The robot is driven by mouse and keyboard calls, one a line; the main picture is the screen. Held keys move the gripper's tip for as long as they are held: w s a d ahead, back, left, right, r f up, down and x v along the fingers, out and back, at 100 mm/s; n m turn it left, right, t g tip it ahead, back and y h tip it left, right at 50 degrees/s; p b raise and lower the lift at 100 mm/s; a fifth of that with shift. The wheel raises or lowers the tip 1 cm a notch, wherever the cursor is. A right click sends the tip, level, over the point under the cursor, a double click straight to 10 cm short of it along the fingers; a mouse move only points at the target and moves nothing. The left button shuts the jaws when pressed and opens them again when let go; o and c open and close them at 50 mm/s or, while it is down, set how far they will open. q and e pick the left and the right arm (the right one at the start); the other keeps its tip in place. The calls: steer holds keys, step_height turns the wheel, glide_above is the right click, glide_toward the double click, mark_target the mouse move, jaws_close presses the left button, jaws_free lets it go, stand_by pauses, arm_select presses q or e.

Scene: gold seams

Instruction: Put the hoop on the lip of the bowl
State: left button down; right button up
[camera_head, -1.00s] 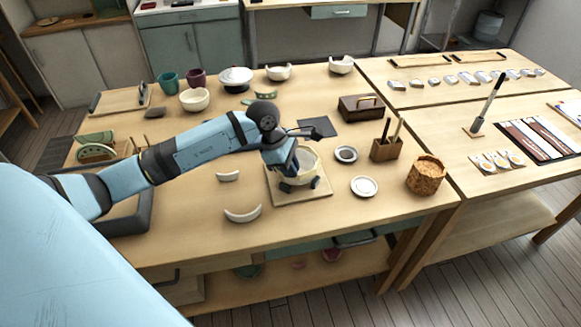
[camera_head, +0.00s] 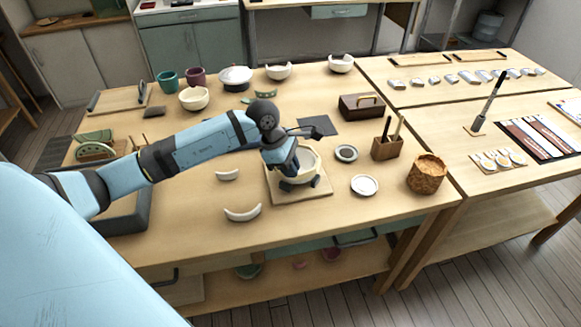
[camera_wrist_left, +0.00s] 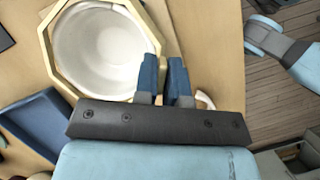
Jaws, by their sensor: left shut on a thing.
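The white bowl (camera_head: 310,160) stands on a square wooden board (camera_head: 322,190) near the table's front. Its inside shows in the left wrist view (camera_wrist_left: 95,42). The hoop (camera_wrist_left: 47,57), a pale gold eight-sided band, surrounds the bowl's mouth in that view. I cannot tell whether it touches the lip all round. My left gripper (camera_wrist_left: 163,65) is shut on the hoop at its right side in the wrist view. In the head view the left gripper (camera_head: 290,176) is over the bowl's near left side and partly hides it. My right gripper is out of view.
Curved white shards (camera_head: 242,214) lie left of the board. A brown box (camera_head: 361,107) is behind.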

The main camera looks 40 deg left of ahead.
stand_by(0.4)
arm_select(q)
steer(key=c, duration=0.6)
jaws_free()
steer(key=shift+c, duration=0.2)
steer(key=shift+r+p, duration=0.65)
steer(key=shift+r, duration=0.6)
steer(key=shift+r+p, duration=0.9)
steer(key=shift+r, duration=0.9)
